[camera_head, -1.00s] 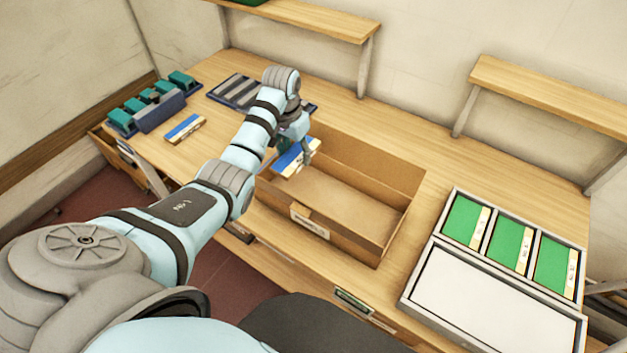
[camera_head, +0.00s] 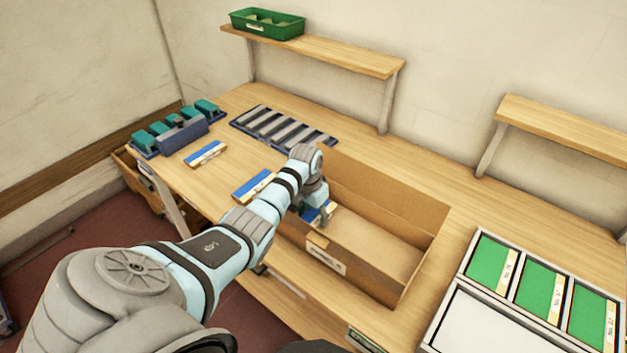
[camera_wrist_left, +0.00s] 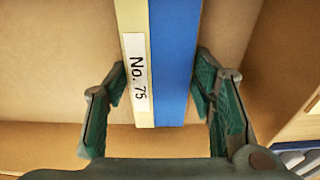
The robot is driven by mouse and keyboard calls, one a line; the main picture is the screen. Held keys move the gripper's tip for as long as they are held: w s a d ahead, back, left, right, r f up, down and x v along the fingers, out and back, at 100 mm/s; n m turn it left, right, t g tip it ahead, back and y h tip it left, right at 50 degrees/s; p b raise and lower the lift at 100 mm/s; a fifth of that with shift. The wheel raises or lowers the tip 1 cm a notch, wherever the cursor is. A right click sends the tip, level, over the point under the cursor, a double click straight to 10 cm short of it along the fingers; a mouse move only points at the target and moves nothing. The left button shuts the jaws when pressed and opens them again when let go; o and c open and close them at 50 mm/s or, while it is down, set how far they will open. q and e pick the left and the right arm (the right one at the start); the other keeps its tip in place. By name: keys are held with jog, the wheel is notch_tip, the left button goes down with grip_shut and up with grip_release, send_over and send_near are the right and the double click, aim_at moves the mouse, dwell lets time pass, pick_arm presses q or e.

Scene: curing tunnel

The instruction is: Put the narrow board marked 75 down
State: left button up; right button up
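The narrow board marked No. 75 (camera_wrist_left: 172,60) is blue with a cream strip and a white label. In the left wrist view it lies between the fingers of my left gripper (camera_wrist_left: 160,75), whose tips appear to touch its two long edges. In the head view my left gripper (camera_head: 321,214) is inside the left end of an open cardboard box (camera_head: 385,278), with part of the board showing beside it. I cannot tell whether the board touches the box floor. My right gripper is out of view.
Two similar blue-and-cream boards (camera_head: 253,185) (camera_head: 206,153) lie on the table left of the box. A slotted rack (camera_head: 240,122) and a holder with teal blocks (camera_head: 181,136) stand behind. A tray with green panels (camera_head: 490,262) is at right. Shelves overhang the back.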

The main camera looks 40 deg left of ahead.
aim_at(310, 220)
pick_arm(q)
jog(key=o, duration=0.3)
jog(key=shift+w, duration=0.1)
jog(key=shift+r, duration=0.15)
jog(key=shift+r, duration=0.35)
jog(key=r, duration=0.3)
jog(key=s+r+p, duration=0.1)
jog(key=r, duration=0.3)
jog(key=r+p, duration=0.1)
jog(key=r, duration=0.3)
jog(key=shift+s+r, duration=0.25)
